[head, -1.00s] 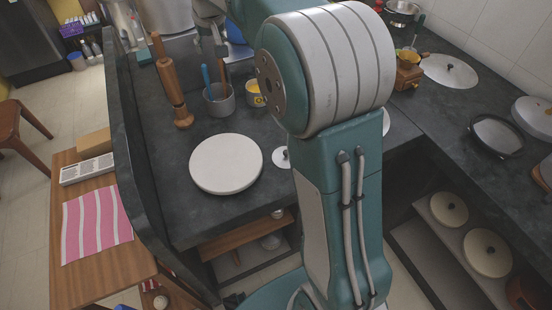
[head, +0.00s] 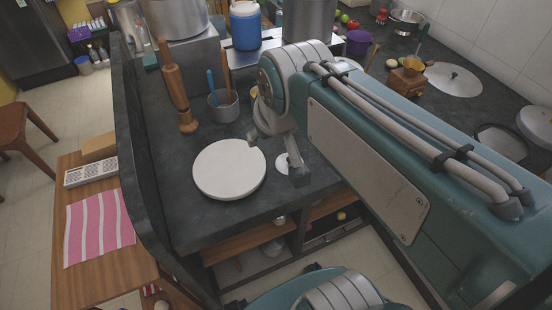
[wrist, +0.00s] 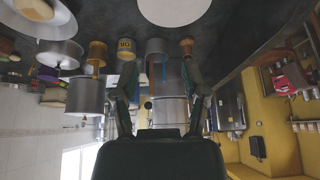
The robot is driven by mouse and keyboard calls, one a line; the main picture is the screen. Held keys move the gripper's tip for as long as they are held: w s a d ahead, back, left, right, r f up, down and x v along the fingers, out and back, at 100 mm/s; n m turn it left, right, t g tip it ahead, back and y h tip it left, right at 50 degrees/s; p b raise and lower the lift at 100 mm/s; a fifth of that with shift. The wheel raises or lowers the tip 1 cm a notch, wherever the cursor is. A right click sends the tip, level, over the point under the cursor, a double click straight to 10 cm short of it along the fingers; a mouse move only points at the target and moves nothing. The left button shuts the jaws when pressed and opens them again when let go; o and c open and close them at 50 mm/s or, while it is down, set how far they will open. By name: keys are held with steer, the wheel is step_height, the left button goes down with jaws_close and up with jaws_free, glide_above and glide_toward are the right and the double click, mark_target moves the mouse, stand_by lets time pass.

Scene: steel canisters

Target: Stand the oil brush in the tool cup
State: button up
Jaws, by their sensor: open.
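The grey tool cup (head: 222,108) stands upright on the dark counter. A blue handle (head: 212,82) and a wooden handle (head: 227,72) rise from it, leaning against the rim. I cannot tell from the handles which is the oil brush, as their lower ends are hidden in the cup. The cup also shows upside down in the wrist view (wrist: 156,47), with the blue handle (wrist: 165,70). My gripper (head: 276,156) is open and empty, to the right of and nearer than the cup, apart from it. Its spread fingers show in the wrist view (wrist: 160,98).
A yellow-labelled can (wrist: 126,48) neighbours the cup. Large steel canisters (head: 176,18) stand behind.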

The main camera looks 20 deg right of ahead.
steer(key=s+f, duration=0.3)
steer(key=s, duration=0.2)
steer(key=shift+s+f, duration=0.3)
steer(key=shift+s, duration=0.05)
steer(key=shift+d, duration=0.1)
stand_by(0.9)
